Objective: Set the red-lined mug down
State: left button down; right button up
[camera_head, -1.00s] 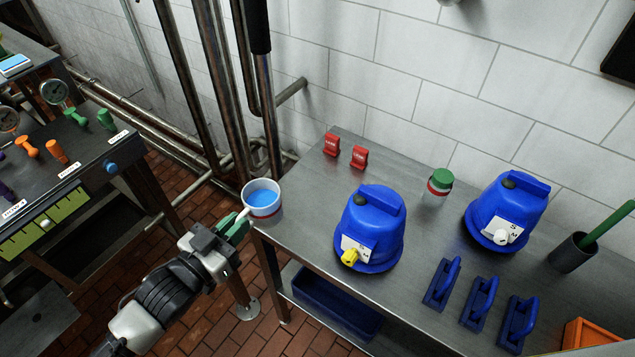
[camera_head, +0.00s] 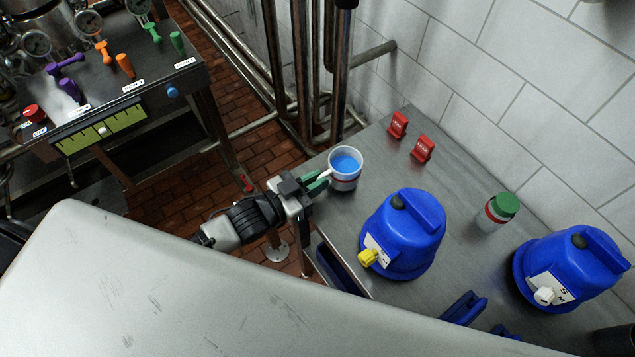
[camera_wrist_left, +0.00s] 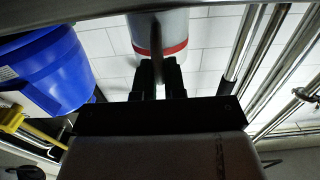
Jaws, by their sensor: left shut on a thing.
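The white mug (camera_head: 345,181) has a red line around it and blue inside. It is upright over the left end of the steel table (camera_head: 460,262). My left gripper (camera_head: 319,184) comes in from the left and is shut on the mug's handle. In the left wrist view the mug (camera_wrist_left: 162,28) with its red band is just beyond my left gripper's fingers (camera_wrist_left: 161,82). I cannot tell whether its base touches the table top. My right gripper is not in view.
A blue domed unit with a yellow knob (camera_head: 405,235) stands right of the mug. Two red blocks (camera_head: 398,125) (camera_head: 422,149), a green-lidded jar (camera_head: 497,212) and a second blue unit (camera_head: 572,268) stand farther along. Bare table surrounds the mug's right side. Vertical pipes (camera_head: 300,75) rise behind.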

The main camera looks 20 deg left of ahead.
pick_arm(q)
jog(key=shift+a+f, duration=0.1)
jog(key=shift+f, duration=0.7)
jog(key=shift+f, duration=0.2)
jog(key=c, duration=1.2)
grip_release()
jog(key=shift+r, duration=0.15)
jog(key=b+v, duration=0.2)
jog(key=v, duration=1)
